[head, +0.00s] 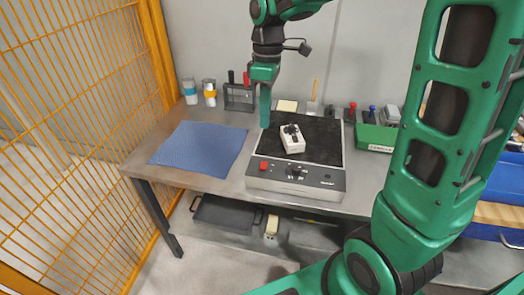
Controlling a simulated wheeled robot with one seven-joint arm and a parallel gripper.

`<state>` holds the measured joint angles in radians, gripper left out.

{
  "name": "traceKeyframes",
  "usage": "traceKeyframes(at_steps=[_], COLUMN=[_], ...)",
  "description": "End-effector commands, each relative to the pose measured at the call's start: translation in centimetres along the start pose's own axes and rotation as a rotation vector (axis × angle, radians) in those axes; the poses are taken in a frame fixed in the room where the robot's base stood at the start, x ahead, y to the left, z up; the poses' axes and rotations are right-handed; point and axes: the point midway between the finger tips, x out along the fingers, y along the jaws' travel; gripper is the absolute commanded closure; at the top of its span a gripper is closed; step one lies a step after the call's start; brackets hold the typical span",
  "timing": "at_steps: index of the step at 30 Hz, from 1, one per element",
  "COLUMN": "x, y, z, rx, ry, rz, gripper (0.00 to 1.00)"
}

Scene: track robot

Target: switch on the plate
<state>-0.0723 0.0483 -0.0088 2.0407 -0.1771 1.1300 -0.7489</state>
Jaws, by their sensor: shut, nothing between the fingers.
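The plate (324,152) is a device with a flat black top and a grey front panel, standing on the steel table. A small white block-like object with dark parts on top (292,138) sits on the black surface. My gripper (265,122) points down over the plate's back left corner, behind and above the red switch. Its green fingers are together with nothing between them. Whether the fingertips touch the plate is unclear.
A blue cloth (200,149) lies left of the plate. Two cans (210,92), a dark rack (238,98) and a brush (313,97) stand behind. A green box (376,137) stands at the right. A yellow mesh fence (75,110) borders the left side.

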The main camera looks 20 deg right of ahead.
Motion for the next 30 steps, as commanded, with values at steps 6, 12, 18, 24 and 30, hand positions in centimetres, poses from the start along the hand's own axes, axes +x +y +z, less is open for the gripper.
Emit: traceKeyframes(at_steps=[6,12,18,24,30], x=[0.3,2.5,6.2,9.8,12.7], y=[0.0,-0.1,0.0,-0.1,0.0], z=[0.0,0.0,0.1,0.1,0.1], rx=[0.000,-0.001,0.000,-0.001,-0.001], ry=[-0.001,-0.003,-0.004,-0.004,-0.003], rz=[0.000,-0.004,-0.004,-0.004,-0.002], gripper=[1.00,1.00,1.00,1.00,1.00])
